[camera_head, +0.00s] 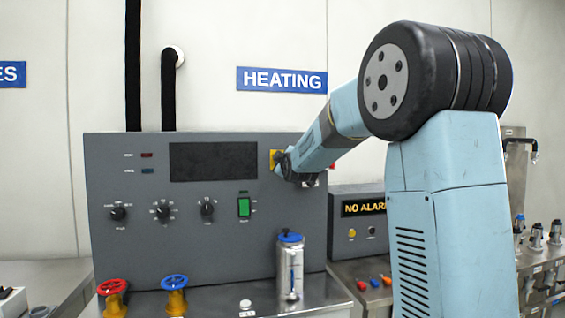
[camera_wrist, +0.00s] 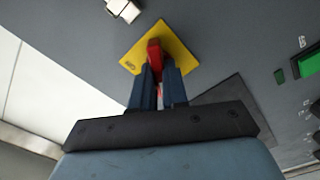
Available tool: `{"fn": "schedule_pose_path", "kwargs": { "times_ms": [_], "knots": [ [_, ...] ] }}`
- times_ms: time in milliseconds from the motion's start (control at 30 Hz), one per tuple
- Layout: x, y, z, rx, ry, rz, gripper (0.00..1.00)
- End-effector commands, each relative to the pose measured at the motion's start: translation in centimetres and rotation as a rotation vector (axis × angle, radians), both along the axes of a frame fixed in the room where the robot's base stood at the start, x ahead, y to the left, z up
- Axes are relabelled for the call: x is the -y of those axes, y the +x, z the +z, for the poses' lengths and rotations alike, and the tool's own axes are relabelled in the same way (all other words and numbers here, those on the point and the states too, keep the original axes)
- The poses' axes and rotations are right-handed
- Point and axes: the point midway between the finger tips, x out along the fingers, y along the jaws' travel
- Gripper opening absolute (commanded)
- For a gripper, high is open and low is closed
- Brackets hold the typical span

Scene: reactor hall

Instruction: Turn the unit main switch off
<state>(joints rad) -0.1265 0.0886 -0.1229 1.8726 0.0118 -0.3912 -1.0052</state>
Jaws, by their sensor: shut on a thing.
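The unit main switch has a red handle (camera_wrist: 154,49) on a yellow plate (camera_wrist: 180,47), seen close in the wrist view. In the head view the yellow plate (camera_head: 274,155) shows at the upper right of the grey panel (camera_head: 130,250), and the red handle is hidden there by my gripper (camera_head: 284,165). In the wrist view my gripper (camera_wrist: 158,75) is shut on the red handle, with a dark blue finger on each side of it. Small lettering on the plate is too small to read surely.
The panel also carries a lit green switch (camera_head: 244,207), several black knobs and a dark display (camera_head: 213,161). In front stand a blue-capped canister (camera_head: 290,270), a red valve wheel (camera_head: 112,286) and a blue one (camera_head: 174,282). A "NO ALARM" box (camera_head: 358,230) stands to the right.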

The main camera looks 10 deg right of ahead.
Motion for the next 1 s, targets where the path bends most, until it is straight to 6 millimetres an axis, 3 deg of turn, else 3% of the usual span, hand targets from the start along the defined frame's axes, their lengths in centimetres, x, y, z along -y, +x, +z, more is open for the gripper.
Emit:
{"fn": "schedule_pose_path", "kwargs": {
  "times_ms": [500,1000],
  "knots": [
    [-0.43,0.00,-0.59,-0.006,-0.427,0.006,0.00],
    [-0.54,0.00,-0.87,-0.009,-0.579,0.009,0.00]
  ]
}}
